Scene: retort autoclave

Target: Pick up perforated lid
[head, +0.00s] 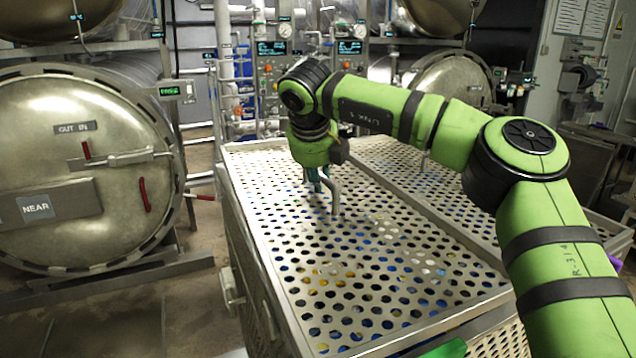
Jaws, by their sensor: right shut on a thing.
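The perforated lid (345,273) is a flat metal sheet with many round holes. It lies over a metal basket (252,275) in the middle of the head view, and blue and yellow things show through its holes. A bent metal handle (335,195) rises from the lid. My right gripper (322,183) points down at the handle and is shut on it; the fingers are partly hidden by the wrist. My left gripper is not clearly in view; only a bit of green shows at the bottom edge.
A second perforated top (430,185) lies right beside the lid. A round autoclave door (85,180) marked NEAR stands at the left, with another vessel (450,85) behind. A control panel (290,65) is at the back. Floor shows at the lower left.

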